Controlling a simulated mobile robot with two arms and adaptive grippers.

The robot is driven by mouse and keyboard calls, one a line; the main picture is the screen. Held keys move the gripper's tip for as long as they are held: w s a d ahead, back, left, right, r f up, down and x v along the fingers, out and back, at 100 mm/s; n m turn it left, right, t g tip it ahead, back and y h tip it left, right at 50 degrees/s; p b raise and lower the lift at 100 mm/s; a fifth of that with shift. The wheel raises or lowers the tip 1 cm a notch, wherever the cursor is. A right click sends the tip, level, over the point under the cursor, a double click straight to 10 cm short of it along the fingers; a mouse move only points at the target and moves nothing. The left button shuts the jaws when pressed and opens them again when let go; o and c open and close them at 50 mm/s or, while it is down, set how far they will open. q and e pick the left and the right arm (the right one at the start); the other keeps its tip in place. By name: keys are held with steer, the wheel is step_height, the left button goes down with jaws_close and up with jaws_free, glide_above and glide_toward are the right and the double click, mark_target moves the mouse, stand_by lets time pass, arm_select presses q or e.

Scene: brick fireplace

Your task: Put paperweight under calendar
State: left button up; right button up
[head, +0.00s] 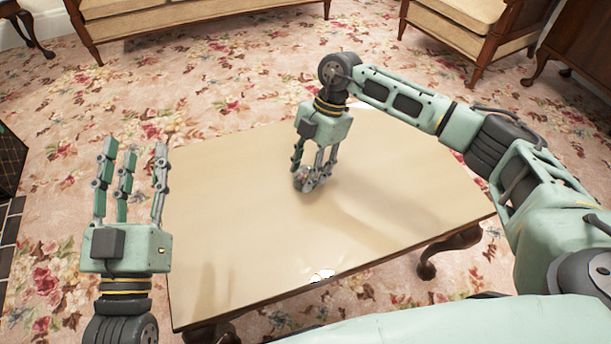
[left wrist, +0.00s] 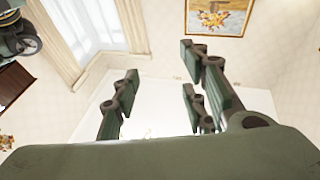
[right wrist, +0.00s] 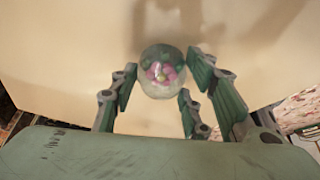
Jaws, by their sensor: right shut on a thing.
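The paperweight (right wrist: 161,72) is a clear glass ball with pink and green inside. It shows small and partly hidden in the head view (head: 302,180). My right gripper (head: 311,176) points down at the middle of the table and is shut on the paperweight, low over the tabletop; I cannot tell whether the glass touches the wood. My left gripper (head: 134,148) is open and empty, fingers pointing up, left of the table.
The wooden table (head: 240,240) has wide bare areas around my right gripper. A small white patch (head: 321,276), perhaps glare, is near its front edge. A sofa (head: 150,18) and an armchair (head: 470,25) stand beyond on the floral carpet (head: 225,90).

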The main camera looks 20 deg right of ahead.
mark_target(302, 171)
steer(key=shift+r, duration=0.15)
